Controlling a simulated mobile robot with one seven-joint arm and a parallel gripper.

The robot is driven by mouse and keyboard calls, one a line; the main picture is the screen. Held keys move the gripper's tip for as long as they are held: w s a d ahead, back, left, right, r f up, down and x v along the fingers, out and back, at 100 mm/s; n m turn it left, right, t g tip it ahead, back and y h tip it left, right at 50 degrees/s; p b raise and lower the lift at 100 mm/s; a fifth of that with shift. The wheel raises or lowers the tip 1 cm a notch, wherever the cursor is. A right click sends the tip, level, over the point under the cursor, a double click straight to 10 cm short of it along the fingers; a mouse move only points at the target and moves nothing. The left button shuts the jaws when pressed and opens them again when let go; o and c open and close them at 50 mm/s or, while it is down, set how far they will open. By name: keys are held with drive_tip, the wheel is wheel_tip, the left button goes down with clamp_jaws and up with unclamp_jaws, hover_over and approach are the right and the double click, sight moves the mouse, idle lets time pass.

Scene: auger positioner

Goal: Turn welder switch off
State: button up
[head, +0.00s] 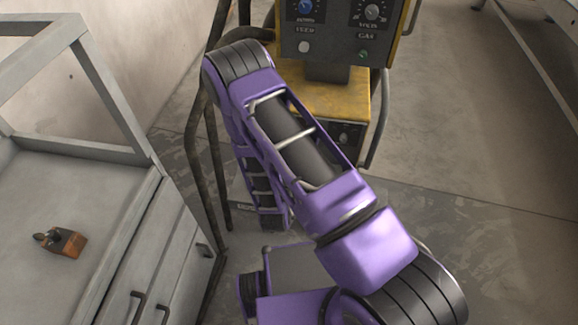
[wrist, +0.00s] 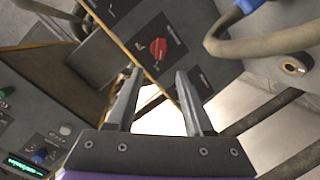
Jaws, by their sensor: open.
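The welder (head: 315,97) stands at the top of the head view, with a yellow body and a dark grey control panel (head: 340,22). In the wrist view a red rotary switch (wrist: 158,48) sits on a dark grey panel (wrist: 133,28) of the machine. My gripper (wrist: 159,76) is open and empty. Its fingers point toward that panel, and the red switch shows just beyond and between the fingertips, apart from them. In the head view my gripper cannot be made out; my purple arm covers part of the welder.
Thick hoses or cables, one at a blue-ended connector (wrist: 250,5), run at the right of the wrist view. A grey cabinet (head: 110,200) with an orange tool (head: 66,242) on top stands at left. Floor (head: 470,150) right of the welder is clear.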

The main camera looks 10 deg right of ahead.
drive_tip(key=shift+v, duration=2.2)
